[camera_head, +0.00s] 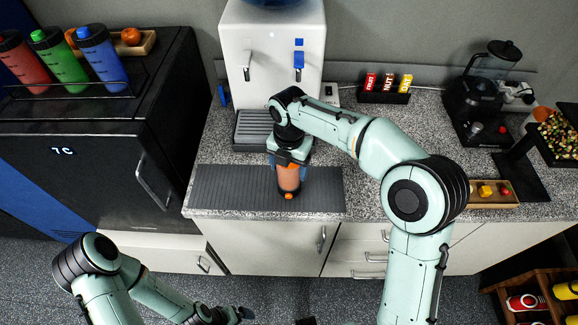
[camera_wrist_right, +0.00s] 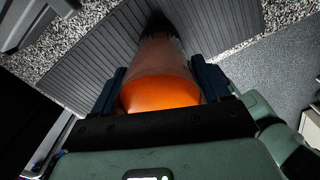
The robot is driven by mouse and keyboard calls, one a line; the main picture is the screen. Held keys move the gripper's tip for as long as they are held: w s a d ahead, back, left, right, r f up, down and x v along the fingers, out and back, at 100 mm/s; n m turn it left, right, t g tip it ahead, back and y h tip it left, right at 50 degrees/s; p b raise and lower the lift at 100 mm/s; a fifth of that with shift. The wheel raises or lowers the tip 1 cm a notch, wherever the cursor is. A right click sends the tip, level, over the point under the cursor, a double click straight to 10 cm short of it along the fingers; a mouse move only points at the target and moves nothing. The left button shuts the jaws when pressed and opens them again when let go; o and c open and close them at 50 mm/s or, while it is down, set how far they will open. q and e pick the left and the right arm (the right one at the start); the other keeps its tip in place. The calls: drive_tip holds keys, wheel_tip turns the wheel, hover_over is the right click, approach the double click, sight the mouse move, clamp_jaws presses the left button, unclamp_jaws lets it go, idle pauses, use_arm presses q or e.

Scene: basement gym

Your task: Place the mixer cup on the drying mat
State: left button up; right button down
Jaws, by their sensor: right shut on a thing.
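The mixer cup (camera_head: 288,178) has a clear pinkish body and an orange end. My right gripper (camera_head: 289,160) is shut on it, over the grey ribbed drying mat (camera_head: 225,188) on the counter. In the right wrist view the orange end of the cup (camera_wrist_right: 160,93) lies between the fingers (camera_wrist_right: 160,88), and its dark far end points towards the mat (camera_wrist_right: 90,65). I cannot tell whether the cup touches the mat. My left gripper (camera_head: 236,314) is low at the bottom edge, away from the counter; its fingers are unclear.
A white water dispenser (camera_head: 272,60) with a drip tray stands behind the mat. A black fridge (camera_head: 110,130) holding several bottles is at the left. A bar box (camera_head: 385,85), a blender (camera_head: 485,90) and a small wooden tray (camera_head: 490,202) stand to the right. The mat's left part is bare.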

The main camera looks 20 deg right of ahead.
drive_tip(key=shift+w+f, duration=0.1)
unclamp_jaws()
use_arm(q)
drive_tip(key=w+r+p, duration=0.2)
drive_tip(key=w+r, duration=0.1)
drive_tip(key=shift+r+p, duration=0.2)
drive_tip(key=shift+p, duration=0.1)
use_arm(e)
wheel_tip(320, 180, up, 12)
use_arm(q)
drive_tip(key=shift+s, duration=0.1)
idle(0.4)
